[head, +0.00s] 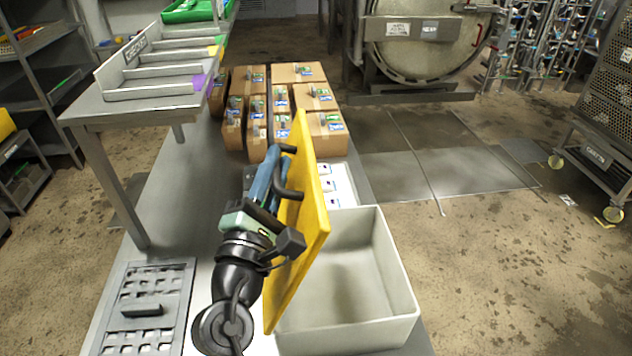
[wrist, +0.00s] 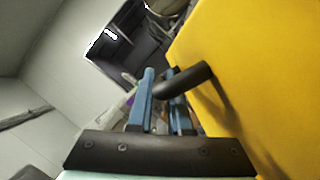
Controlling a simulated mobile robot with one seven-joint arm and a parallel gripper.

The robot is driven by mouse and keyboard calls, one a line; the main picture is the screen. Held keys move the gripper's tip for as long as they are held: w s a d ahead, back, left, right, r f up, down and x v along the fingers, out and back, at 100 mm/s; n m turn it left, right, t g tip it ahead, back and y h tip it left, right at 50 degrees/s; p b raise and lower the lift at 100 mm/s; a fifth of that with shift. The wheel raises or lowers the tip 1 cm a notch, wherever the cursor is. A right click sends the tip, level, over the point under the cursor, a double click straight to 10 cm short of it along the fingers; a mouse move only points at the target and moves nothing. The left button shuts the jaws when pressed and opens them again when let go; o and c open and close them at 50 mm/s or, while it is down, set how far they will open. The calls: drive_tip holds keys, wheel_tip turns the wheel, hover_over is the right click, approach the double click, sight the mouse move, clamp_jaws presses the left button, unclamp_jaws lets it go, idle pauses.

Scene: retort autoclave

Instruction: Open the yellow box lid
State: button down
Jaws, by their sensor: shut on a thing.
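The yellow lid (head: 308,215) stands steeply tilted, nearly on edge, along the left side of an open pale grey box (head: 397,265). The box's inside is largely visible and looks empty. A black bar handle (head: 289,187) sticks out from the lid's left face. My gripper (head: 268,175) is on that left side, its blue fingers beside the lid. In the wrist view, the fingers (wrist: 160,90) are shut on the black handle (wrist: 192,80), with the yellow lid (wrist: 255,70) filling the right side. Part of the box's left edge is hidden behind the lid.
Several cardboard cartons (head: 297,97) and some white packs (head: 342,185) stand behind the box on the bench. A grey slotted plate (head: 175,285) lies at the front left. A raised shelf with bins (head: 155,82) is at upper left. Open floor lies to the right.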

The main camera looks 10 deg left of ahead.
drive_tip(key=s+a+n+t+y+b, duration=0.1)
drive_tip(key=s+a+n+y+b, duration=0.1)
drive_tip(key=a+n, duration=0.3)
drive_tip(key=shift+s+a, duration=0.3)
drive_tip(key=shift+a, duration=1.2)
drive_tip(key=shift+f, duration=0.1)
drive_tip(key=c, duration=1.1)
unclamp_jaws()
